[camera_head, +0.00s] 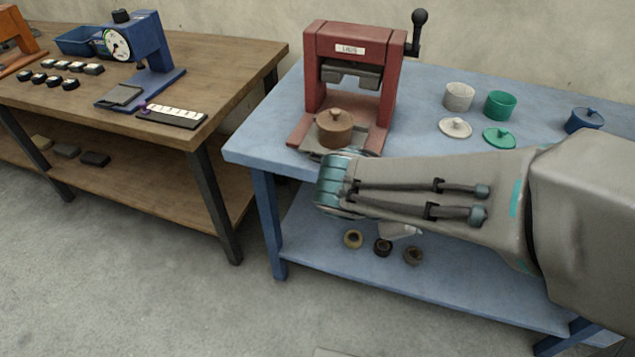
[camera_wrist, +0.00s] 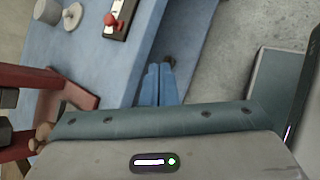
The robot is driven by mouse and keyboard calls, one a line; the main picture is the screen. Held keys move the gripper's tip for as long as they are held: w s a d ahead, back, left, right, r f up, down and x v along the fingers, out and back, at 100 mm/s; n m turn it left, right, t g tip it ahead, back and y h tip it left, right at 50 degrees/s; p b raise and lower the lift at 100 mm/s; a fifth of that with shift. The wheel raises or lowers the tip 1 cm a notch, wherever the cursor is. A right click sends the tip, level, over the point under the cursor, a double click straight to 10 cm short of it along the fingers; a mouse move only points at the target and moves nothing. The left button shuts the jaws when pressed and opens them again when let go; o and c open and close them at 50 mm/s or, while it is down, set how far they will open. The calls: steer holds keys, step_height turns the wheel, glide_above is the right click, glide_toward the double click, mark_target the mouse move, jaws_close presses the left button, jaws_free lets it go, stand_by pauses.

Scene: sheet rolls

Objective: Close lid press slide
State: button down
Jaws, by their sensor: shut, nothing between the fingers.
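A red press (camera_head: 312,70) stands on the blue table with a dark press block (camera_head: 352,75) under its top. Its black-knobbed lever (camera_head: 419,35) points up at the right. A brown round pot (camera_head: 335,134) with a knobbed lid (camera_head: 335,116) on top sits at the front of the press, forward of the block. In the wrist view, part of the press (camera_wrist: 30,78) shows at the left edge. My gripper (camera_wrist: 166,66) shows in the wrist view with its fingers together and empty, to the right of the press. In the head view my arm hides its fingers.
A white cup (camera_head: 459,96), a green cup (camera_head: 500,105) and their loose lids (camera_head: 455,128) (camera_head: 499,138) stand at the back, with a blue lidded pot (camera_head: 584,121) farther right. A red-knobbed panel (camera_wrist: 122,18) shows in the wrist view. A wooden table (camera_head: 225,75) stands left.

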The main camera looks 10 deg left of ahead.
steer(key=w+a+f+n+t+b, duration=0.1)
steer(key=a+f+n+t+b, duration=0.25)
steer(key=a+n, duration=0.35)
steer(key=n+t+y+b, duration=0.4)
steer(key=n+t+y, duration=0.15)
steer(key=n, duration=0.25)
glide_toward(320, 162)
steer(key=b+x, duration=0.3)
steer(key=x, duration=0.3)
steer(key=shift+w, duration=0.4)
